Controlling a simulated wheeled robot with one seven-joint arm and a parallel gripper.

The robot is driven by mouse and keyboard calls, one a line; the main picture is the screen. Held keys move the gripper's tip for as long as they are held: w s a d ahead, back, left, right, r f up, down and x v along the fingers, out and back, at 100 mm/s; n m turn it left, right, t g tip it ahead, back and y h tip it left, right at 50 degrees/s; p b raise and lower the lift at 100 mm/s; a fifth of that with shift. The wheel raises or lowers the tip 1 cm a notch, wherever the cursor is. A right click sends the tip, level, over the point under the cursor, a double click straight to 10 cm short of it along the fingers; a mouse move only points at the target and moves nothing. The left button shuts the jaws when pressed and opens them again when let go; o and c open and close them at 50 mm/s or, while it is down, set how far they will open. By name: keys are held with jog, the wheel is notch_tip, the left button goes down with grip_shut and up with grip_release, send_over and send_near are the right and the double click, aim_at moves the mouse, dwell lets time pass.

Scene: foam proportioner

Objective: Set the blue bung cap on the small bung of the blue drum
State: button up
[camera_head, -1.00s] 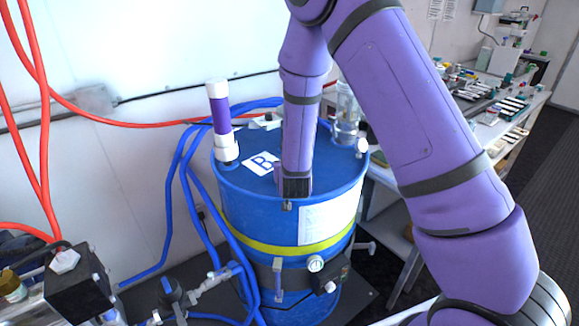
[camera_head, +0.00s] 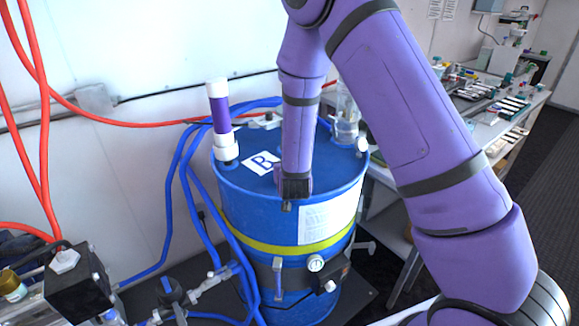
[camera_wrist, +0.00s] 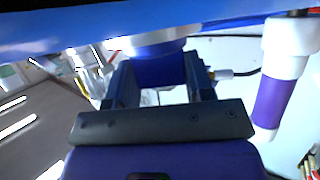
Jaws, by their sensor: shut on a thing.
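The blue drum (camera_head: 262,214) stands upright with a white card marked B (camera_head: 261,162) on its lid. My gripper (camera_wrist: 158,82) is low over the lid near its front edge. In the wrist view, which is upside down, the fingers are shut on the blue bung cap (camera_wrist: 158,70). A white round part (camera_wrist: 150,46) lies between the cap and the drum lid (camera_wrist: 60,36). I cannot tell whether the cap touches it. The small bung is not clearly visible in the head view.
A white-collared tube with a purple middle (camera_head: 221,115) rises from the lid's left side; it also shows in the wrist view (camera_wrist: 272,102). A clear vessel (camera_head: 346,122) stands at the lid's back right. Blue hoses (camera_head: 180,190) run left of the drum. A cluttered bench (camera_head: 490,110) is right.

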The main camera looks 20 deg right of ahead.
jog(key=shift+f, duration=0.4)
jog(key=o, duration=0.6)
jog(key=shift+v, duration=5.55)
jog(key=shift+w+r, duration=0.1)
